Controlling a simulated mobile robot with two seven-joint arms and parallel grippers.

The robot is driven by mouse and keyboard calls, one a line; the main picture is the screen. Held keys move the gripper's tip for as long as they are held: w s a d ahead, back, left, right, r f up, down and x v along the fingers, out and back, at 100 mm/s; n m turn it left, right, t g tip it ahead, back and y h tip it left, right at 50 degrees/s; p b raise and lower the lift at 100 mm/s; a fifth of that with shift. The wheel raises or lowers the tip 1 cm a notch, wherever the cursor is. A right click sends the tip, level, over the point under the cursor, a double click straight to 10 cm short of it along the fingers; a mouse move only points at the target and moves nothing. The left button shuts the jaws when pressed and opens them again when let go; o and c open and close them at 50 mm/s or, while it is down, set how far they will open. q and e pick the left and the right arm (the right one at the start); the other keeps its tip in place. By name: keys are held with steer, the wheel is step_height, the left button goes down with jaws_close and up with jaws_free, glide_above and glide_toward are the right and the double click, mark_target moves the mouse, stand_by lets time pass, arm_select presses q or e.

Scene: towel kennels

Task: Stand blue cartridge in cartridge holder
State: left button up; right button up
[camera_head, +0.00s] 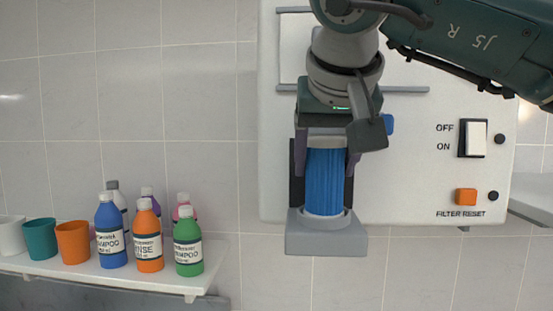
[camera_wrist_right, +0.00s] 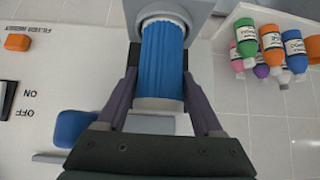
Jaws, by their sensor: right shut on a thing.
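The blue cartridge (camera_head: 324,185) is ribbed, with pale end caps, and stands upright in the head view. My right gripper (camera_head: 326,163) comes down from above and is shut on its upper part, one finger on each side. The cartridge's lower end is at the round opening of the grey cartridge holder (camera_head: 326,244) on the white wall unit. The right wrist view also shows the blue cartridge (camera_wrist_right: 163,55) between my fingers, its far end at the holder's ring (camera_wrist_right: 165,14). I cannot tell how deep it sits. My left gripper is not in view.
The white wall unit (camera_head: 412,185) carries an OFF/ON switch (camera_head: 475,138) and an orange FILTER RESET button (camera_head: 465,196). A blue part (camera_wrist_right: 76,128) sits near my gripper. A shelf (camera_head: 148,279) at left holds several bottles and cups.

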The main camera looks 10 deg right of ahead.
steer(key=o, duration=1.5)
steer(key=p+v, duration=0.2)
steer(key=v, duration=0.7)
steer(key=shift+r+p, duration=0.15)
steer(key=shift+p, duration=0.15)
steer(key=shift+s+a+r, duration=0.1)
steer(key=shift+s+r, duration=0.15)
steer(key=shift+s, duration=0.05)
